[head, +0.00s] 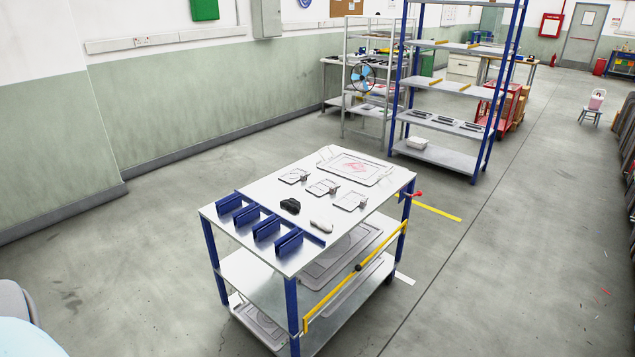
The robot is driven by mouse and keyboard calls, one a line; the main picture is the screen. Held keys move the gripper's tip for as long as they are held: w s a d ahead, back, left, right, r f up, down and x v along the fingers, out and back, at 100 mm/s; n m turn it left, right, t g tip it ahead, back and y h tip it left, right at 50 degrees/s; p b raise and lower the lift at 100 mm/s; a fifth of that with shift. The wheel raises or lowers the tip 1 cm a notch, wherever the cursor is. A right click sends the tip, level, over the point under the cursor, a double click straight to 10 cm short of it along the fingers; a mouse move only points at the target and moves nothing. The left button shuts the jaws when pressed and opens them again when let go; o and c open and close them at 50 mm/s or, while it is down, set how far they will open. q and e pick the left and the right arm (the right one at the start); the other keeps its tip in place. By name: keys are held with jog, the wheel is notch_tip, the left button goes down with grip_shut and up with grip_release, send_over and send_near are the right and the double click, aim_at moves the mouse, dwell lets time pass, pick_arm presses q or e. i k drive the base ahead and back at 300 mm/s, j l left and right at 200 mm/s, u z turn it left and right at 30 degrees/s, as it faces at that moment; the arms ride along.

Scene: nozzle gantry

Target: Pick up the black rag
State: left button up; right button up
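A small crumpled black thing, which looks like the black rag (290,206), lies on the white top of a cart (227,211) with blue legs. It sits just to the right of a row of blue upright holders (263,227). A small whitish lump (321,226) lies a little to its right and nearer the front edge. Neither of my grippers shows in the head view, and nothing is touching the rag.
Several flat metal pieces and a tray (356,167) lie on the cart top's far part. A yellow bar (340,280) runs along the cart's right side. A tall blue-post shelf (447,88) stands behind. Open floor (500,250) lies to the right.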

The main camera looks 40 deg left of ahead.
aim_at(292, 204)
jog(key=i+j+u, duration=0.45)
jog(key=i+j, duration=0.15)
jog(key=i+j+u, duration=0.4)
jog(key=i+j, duration=0.2)
jog(key=i, duration=0.15)
